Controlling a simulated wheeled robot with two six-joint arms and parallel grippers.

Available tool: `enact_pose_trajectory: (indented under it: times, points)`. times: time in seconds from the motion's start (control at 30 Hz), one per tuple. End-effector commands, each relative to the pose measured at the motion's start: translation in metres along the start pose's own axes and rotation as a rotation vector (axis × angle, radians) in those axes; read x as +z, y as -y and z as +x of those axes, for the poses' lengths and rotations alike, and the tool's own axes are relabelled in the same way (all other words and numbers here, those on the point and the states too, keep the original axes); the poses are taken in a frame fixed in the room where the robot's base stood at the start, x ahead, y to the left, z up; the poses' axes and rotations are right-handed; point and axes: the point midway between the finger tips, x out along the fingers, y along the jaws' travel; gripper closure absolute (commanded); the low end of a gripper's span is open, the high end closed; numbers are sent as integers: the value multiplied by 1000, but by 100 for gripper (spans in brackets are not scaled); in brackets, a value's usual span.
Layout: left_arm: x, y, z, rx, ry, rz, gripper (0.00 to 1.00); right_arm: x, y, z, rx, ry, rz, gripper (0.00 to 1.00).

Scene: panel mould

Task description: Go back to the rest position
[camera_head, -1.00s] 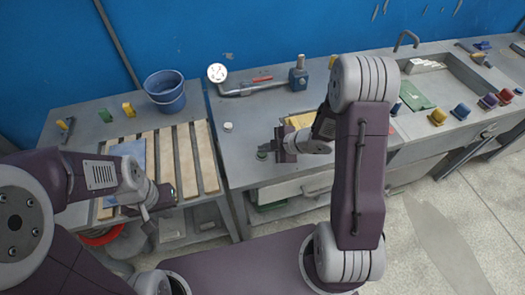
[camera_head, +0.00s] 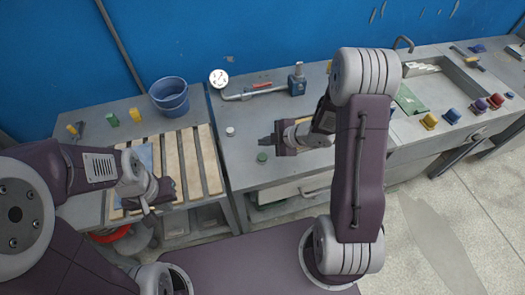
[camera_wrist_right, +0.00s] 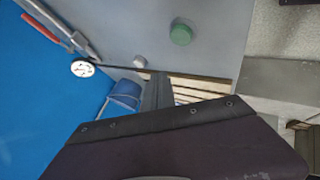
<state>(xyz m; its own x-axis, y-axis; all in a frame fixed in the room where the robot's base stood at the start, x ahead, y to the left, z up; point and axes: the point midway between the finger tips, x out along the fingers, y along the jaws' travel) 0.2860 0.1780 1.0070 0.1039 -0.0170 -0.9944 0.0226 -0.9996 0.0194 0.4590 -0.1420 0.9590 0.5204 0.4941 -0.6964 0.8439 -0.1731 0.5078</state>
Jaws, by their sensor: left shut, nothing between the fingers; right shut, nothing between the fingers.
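My right gripper (camera_head: 266,141) is shut and empty above the grey bench, its fingers pointing left. In the right wrist view its closed fingers (camera_wrist_right: 157,92) show as one dark bar with nothing between them. My left gripper (camera_head: 166,188) is shut and empty at the slatted wooden top (camera_head: 182,165) on the left. Its fingertips are hard to make out against the wood. A round green knob (camera_head: 262,157) sits on the bench just below my right gripper, apart from it. It also shows in the right wrist view (camera_wrist_right: 181,34).
A small white cap (camera_head: 230,132) lies left of my right gripper. A blue bucket (camera_head: 170,98) stands behind the slats. A gauge with a pipe (camera_head: 245,96) and a blue vise (camera_head: 297,82) are at the back. Several coloured pieces (camera_head: 452,116) line the right bench edge.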

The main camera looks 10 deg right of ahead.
Motion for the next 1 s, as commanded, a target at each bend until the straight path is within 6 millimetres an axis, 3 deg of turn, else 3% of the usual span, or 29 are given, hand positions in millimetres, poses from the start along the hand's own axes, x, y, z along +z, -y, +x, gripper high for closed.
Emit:
enact_pose_trajectory:
  times: [0.73, 0.87, 0.93, 1.0]
  points:
    - [0, 0, 2, 0, 0, 0, 100, 0, 1, 1, -1, -1, -1, 100]
    - [0, 0, 1, 0, 0, 0, 100, -25, -15, -2, 23, -24, -71, 100]
    - [0, 0, 1, 0, 0, 0, 100, -54, -36, -14, 78, -33, -117, 100]
    - [0, 0, 1, 0, 0, 0, 100, -67, -59, -33, 160, 44, -56, 100]
